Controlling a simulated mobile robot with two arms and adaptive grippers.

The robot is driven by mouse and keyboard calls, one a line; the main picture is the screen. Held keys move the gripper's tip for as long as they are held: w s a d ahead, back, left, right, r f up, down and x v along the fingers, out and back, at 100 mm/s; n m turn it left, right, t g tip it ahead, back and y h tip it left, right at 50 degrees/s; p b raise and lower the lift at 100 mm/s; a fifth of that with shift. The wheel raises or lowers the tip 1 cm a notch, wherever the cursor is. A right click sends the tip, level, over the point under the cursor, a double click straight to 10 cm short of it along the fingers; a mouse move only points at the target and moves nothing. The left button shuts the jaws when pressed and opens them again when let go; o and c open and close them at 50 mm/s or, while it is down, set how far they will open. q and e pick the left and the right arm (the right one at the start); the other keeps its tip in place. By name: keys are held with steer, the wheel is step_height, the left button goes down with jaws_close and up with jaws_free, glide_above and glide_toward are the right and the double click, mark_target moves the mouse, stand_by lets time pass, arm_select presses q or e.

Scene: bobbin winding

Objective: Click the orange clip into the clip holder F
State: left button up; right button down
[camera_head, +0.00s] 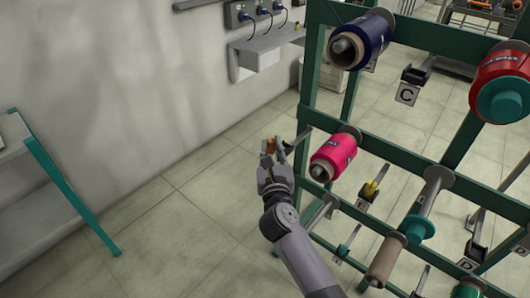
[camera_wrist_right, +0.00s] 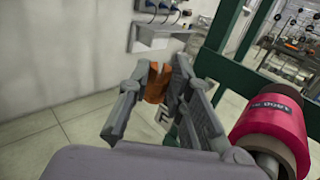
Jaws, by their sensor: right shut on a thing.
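The orange clip (camera_head: 269,146) is between the fingers of my right gripper (camera_head: 275,150), which is shut on it. In the right wrist view the clip (camera_wrist_right: 157,83) sits near the fingertips of my right gripper (camera_wrist_right: 162,80). The gripper is in the air left of the green rack and the pink spool. A small lettered label (camera_wrist_right: 164,116) shows between the fingers; its letter looks like E or F. I cannot tell which holder in the head view is F. My left gripper is not in view.
The green rack (camera_head: 400,155) carries a blue spool (camera_head: 361,41), a pink spool (camera_head: 333,155) and a red spool (camera_head: 500,80). Holder C (camera_head: 406,94) is higher up. A yellow clip (camera_head: 371,189) is in a lower holder. Open floor (camera_head: 190,215) lies left of my right arm.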

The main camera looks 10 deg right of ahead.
mark_target(286, 152)
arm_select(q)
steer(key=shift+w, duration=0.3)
arm_select(e)
steer(key=w+d, duration=0.2)
steer(key=d, duration=0.1)
steer(key=shift+w, duration=0.2)
arm_select(q)
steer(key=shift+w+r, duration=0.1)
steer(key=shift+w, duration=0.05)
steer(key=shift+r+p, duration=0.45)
steer(key=shift+p, duration=0.05)
arm_select(e)
steer(key=shift+w+d, duration=0.9)
steer(key=shift+d, duration=0.25)
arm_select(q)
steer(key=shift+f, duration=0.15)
arm_select(e)
steer(key=shift+f, duration=0.15)
arm_select(q)
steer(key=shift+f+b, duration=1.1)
steer(key=shift+b, duration=0.15)
arm_select(e)
steer(key=shift+f, duration=1.5)
steer(key=c, duration=1.4)
jaws_free()
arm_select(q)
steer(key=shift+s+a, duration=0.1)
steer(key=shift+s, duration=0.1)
arm_select(e)
steer(key=shift+s, duration=0.1)
